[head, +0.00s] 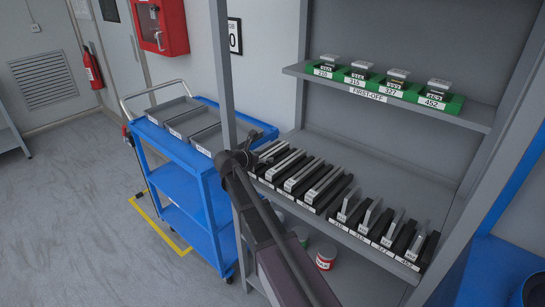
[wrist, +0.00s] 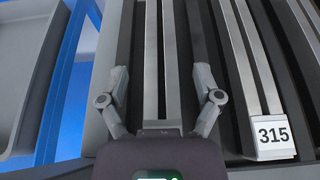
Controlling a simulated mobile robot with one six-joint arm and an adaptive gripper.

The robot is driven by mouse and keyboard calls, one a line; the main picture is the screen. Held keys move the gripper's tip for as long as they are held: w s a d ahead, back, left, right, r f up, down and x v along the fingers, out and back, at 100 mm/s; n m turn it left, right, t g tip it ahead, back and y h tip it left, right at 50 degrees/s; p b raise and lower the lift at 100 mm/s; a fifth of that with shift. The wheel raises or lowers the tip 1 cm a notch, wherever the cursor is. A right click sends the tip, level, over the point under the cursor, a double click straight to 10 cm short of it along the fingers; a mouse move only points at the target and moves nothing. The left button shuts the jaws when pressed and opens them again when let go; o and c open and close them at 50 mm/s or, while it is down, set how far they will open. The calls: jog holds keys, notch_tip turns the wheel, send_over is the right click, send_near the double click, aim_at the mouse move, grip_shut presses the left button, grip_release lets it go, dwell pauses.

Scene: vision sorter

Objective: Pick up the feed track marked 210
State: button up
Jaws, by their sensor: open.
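My gripper (head: 246,156) is at the left end of the middle shelf in the head view. In the wrist view my gripper (wrist: 160,78) is open, with one finger on each side of a long metal-striped feed track (wrist: 152,50). This track is left of the feed track marked 315 (wrist: 240,60). Its label is hidden behind my gripper's body, so I cannot read 210 on it. I cannot tell whether the fingers touch it. In the head view the row of long feed tracks (head: 296,174) lies beside my gripper, with labels too small to read.
Shorter labelled holders (head: 368,216) stand right of the long tracks. Green first-off blocks (head: 356,80) sit on the upper shelf (head: 468,117). A blue cart (head: 182,152) with grey trays stands left of the rack post (head: 222,70). Cans (head: 326,257) sit below.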

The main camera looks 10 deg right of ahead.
aim_at(263, 156)
grip_shut()
jog(key=shift+r, duration=0.15)
dwell(0.4)
notch_tip(263, 156, up, 4)
jog(key=p, duration=0.4)
jog(key=s+a+p, duration=0.1)
jog(key=s+a, duration=1)
jog(key=shift+s+r, duration=0.35)
dwell(0.3)
